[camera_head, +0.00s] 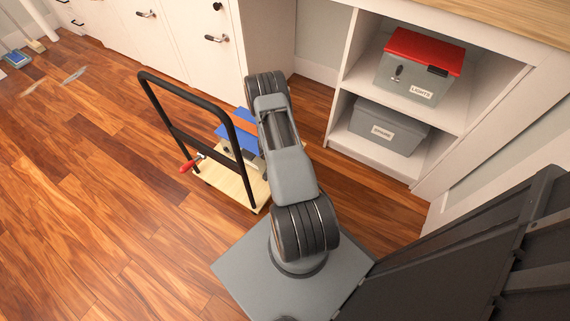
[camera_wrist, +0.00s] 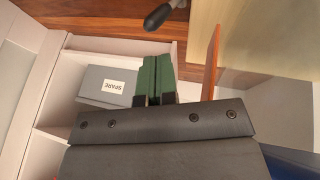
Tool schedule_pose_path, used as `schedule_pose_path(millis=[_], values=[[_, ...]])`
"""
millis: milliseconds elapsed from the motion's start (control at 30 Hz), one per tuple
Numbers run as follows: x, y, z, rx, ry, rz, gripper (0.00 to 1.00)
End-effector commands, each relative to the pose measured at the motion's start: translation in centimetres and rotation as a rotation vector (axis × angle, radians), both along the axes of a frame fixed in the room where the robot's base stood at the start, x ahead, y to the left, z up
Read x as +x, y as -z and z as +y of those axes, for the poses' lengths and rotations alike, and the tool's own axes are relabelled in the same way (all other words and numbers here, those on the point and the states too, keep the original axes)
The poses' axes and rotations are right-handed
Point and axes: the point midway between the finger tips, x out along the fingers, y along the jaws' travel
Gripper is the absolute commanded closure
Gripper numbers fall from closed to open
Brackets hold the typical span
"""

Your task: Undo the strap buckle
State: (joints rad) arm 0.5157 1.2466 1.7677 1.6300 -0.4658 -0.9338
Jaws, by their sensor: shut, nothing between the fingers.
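A blue-lidded box (camera_head: 247,143) sits on the wooden bed of a trolley (camera_head: 233,186) in the head view, partly hidden by my arm. An orange strap (camera_head: 243,121) shows at its top; an orange strip also shows edge-on in the wrist view (camera_wrist: 211,62). A red grip (camera_head: 190,164) sticks out at the trolley's left side. I cannot make out the buckle in either view. In the wrist view my gripper (camera_wrist: 157,60) has its green fingers together, empty, left of the orange strip and apart from it. My arm hides the gripper in the head view.
The trolley's black handle frame (camera_head: 168,128) stands upright on the left. A dark knob (camera_wrist: 157,16) shows beyond my fingertips. A white shelf unit (camera_head: 338,110) holds a red-lidded box (camera_head: 425,48) and a grey box (camera_head: 388,127).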

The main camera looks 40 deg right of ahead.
Motion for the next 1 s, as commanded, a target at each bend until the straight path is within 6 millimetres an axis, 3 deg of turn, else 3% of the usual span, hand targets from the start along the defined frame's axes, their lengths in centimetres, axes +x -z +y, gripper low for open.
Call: schedule_pose_path(millis=[100,400,1000], values=[[-0.3,2.2,-0.8,0.001,0.001,0.0,1.0],[-0.8,5.2,-2.4,0.002,0.0,-0.001,1.0],[-0.8,5.8,-2.7,0.001,-0.003,-0.005,1.0]])
